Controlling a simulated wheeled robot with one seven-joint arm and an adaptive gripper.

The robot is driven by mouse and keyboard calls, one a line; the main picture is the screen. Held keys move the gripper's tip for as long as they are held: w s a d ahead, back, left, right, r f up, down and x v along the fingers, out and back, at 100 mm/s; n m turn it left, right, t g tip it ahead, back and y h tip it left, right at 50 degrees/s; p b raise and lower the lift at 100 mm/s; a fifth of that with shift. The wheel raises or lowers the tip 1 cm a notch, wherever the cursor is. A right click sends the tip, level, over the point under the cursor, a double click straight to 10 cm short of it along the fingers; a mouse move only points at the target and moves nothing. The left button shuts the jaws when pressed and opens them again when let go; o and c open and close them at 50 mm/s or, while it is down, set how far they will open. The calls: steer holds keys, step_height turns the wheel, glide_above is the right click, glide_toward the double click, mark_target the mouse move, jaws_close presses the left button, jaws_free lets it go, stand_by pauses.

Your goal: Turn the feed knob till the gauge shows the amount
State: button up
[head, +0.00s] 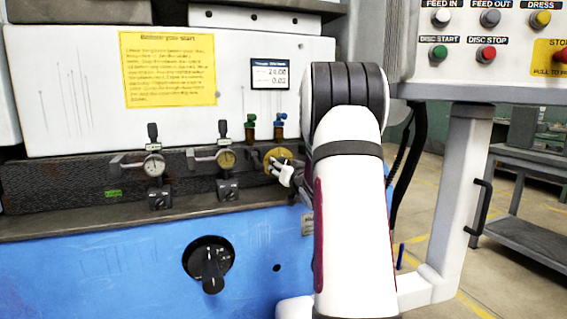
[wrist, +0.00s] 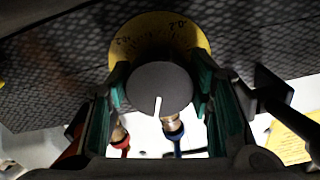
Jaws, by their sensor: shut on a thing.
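The feed knob shows in the wrist view as a dark grey round knob (wrist: 150,82) with a white line near its lower edge. Behind it is a yellow dial plate (wrist: 160,30) with small marks, partly readable as "20". In the head view the yellow dial (head: 277,153) sits at the right end of the dark rail. My gripper (head: 288,172) reaches it from the right; its green-padded fingers (wrist: 160,88) are shut on the knob from both sides. Two dial gauges, a white-faced one (head: 154,165) and a yellowish one (head: 226,159), stand to the left; their needles are too small to read.
A small display card (head: 272,75) shows small figures, hard to read. A yellow notice (head: 168,69) hangs on the white panel. A black rotary switch (head: 210,262) is on the blue front. A button panel (head: 485,40) is at the upper right. Two valves (head: 279,125) stand above the dial.

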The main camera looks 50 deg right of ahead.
steer(key=m+p, duration=0.6)
steer(key=m, duration=0.1)
steer(key=shift+r, duration=0.15)
steer(key=m+p, duration=0.5)
steer(key=m, duration=0.1)
steer(key=shift+a+r+m+p, duration=0.1)
steer(key=shift+m+p, duration=0.3)
steer(key=m+p, duration=0.3)
steer(key=shift+m, duration=0.4)
steer(key=m+p, duration=0.3)
steer(key=shift+m, duration=0.3)
steer(key=m+p, duration=0.2)
steer(key=m, duration=0.1)
steer(key=shift+m+p, duration=0.5)
steer(key=shift+m, duration=1.1)
steer(key=o, duration=1.2)
